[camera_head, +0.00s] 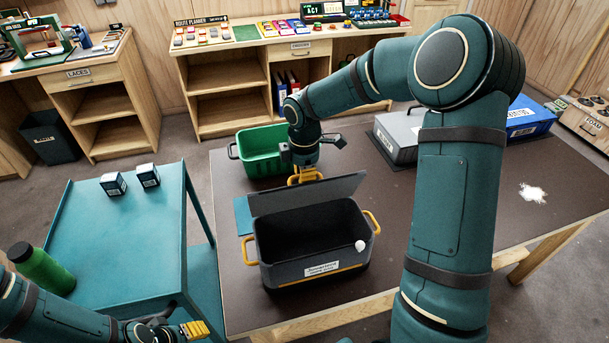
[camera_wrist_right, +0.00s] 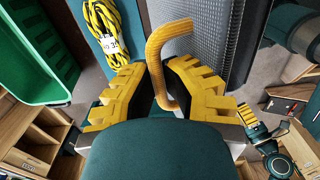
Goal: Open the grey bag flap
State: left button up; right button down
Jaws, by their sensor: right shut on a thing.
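The dark grey bag (camera_head: 312,272) stands on the brown table with yellow handles at its ends and a label on its front. Its grey flap (camera_head: 310,196) is raised at the back edge, and the dark inside shows. My right gripper (camera_head: 305,178) is behind the flap, shut on its yellow pull handle (camera_wrist_right: 168,45). The right wrist view shows the handle between the fingers beside the grey flap (camera_wrist_right: 215,50). My left gripper (camera_head: 195,328) is low at the left, away from the bag; its finger gap is unclear.
A green bin (camera_head: 262,143) stands behind the bag; a grey case (camera_head: 398,133) and blue box (camera_head: 528,117) are farther right. White powder (camera_head: 532,192) lies on the table. A yellow-black rope (camera_wrist_right: 108,35) shows in the wrist view. Two small boxes (camera_head: 148,176) sit on the teal side table (camera_head: 120,235).

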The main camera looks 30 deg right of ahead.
jog(key=shift+w, duration=0.1)
jog(key=shift+w+d, duration=0.1)
jog(key=shift+w, duration=0.05)
jog(key=c, duration=1)
grip_release()
jog(key=shift+w+f, duration=0.1)
jog(key=shift+w, duration=0.05)
jog(key=shift+c, duration=0.2)
jog(key=o, duration=0.7)
